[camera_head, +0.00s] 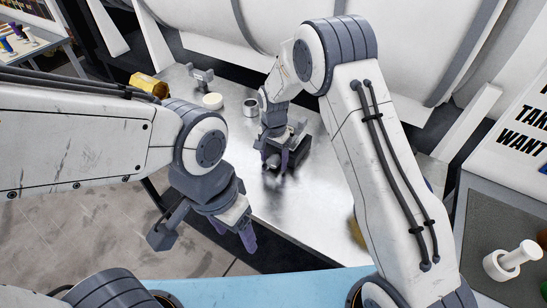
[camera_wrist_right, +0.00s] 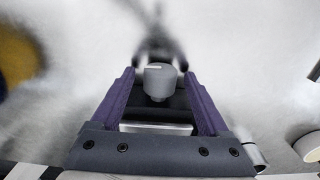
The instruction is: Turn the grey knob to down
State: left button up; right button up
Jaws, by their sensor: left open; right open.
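The grey knob (camera_wrist_right: 160,82) shows in the right wrist view as a short grey cylinder with a pale line mark on its top, pointing left. My right gripper (camera_wrist_right: 158,88) is open, with one purple finger on each side of the knob; I cannot tell whether they touch it. In the head view my right gripper (camera_head: 277,165) is low over the metal bench, and the knob is hard to make out there. My left gripper (camera_head: 246,237) is open, empty and away from the knob, in front of the bench's left edge.
The metal bench (camera_head: 300,215) carries a grey can (camera_head: 250,107), a white disc (camera_head: 212,101), a grey bracket (camera_head: 203,77) and a yellow cylinder (camera_head: 149,84) at the back left. A white spool-like piece (camera_head: 511,259) lies on a side surface at right. The bench front is mostly clear.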

grip_shut()
jog(key=shift+a+g+h+p, duration=0.15)
jog(key=shift+g+h+p, duration=0.15)
jog(key=shift+p, duration=0.15)
jog(key=shift+h, duration=0.3)
jog(key=shift+w+g+h, duration=0.1)
jog(key=shift+g+h, duration=0.4)
grip_release()
jog(key=shift+r, duration=0.1)
